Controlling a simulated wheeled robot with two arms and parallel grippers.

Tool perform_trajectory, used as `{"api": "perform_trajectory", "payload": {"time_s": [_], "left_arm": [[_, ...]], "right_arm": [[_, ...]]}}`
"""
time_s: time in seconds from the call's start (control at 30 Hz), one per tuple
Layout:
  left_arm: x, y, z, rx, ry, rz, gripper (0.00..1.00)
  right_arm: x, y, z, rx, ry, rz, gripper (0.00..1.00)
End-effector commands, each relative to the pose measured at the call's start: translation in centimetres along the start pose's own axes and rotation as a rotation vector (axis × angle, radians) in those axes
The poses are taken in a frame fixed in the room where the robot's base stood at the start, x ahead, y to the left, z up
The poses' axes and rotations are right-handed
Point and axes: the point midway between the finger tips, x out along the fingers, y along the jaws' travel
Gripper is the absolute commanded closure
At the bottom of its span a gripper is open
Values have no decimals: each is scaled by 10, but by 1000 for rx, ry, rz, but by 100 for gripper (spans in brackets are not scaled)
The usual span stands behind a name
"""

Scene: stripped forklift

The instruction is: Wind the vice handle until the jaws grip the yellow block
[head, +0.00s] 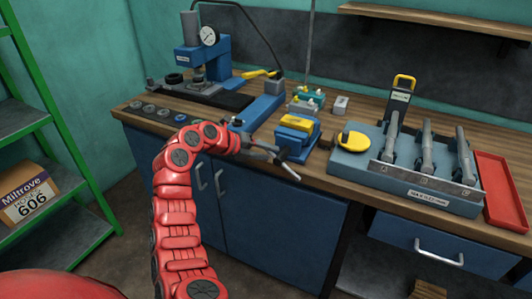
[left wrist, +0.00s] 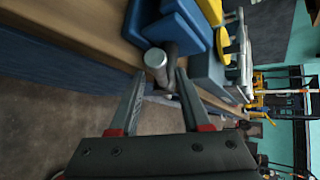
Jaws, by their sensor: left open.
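The blue vice (head: 293,143) stands at the front edge of the workbench, with the yellow block (head: 298,122) at its top. In the left wrist view the blue vice body (left wrist: 178,28) is close, with part of the yellow block (left wrist: 210,9) above it. The vice handle (left wrist: 156,58), a grey metal bar with a round end, points toward the camera. My left gripper (head: 287,163) is in front of the vice. Its open fingers (left wrist: 160,78) lie on either side of the handle's end, seemingly without contact. The jaw gap at the block cannot be made out. My right gripper is not in view.
A press with a dial gauge (head: 208,37) stands at the back left of the bench. Right of the vice are a grey fixture (head: 350,165) with a yellow disc and several upright levers, and a red tray (head: 503,190). A green shelf (head: 40,95) stands at left.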

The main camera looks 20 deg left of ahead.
Motion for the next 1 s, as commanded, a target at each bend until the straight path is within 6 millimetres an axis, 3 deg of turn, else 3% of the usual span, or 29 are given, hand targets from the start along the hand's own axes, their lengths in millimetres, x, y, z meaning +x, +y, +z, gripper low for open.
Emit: {"api": "perform_trajectory", "payload": {"time_s": [0.27,0.37,0.73,1.0], "left_arm": [[-14,0,2,0,-5,0,53],[-32,1,1,0,-4,1,53],[-130,1,1,-1,-6,-1,53],[-170,0,0,0,-4,-2,53]], "right_arm": [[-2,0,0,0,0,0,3],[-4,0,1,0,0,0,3],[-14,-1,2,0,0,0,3],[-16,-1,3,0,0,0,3]]}}
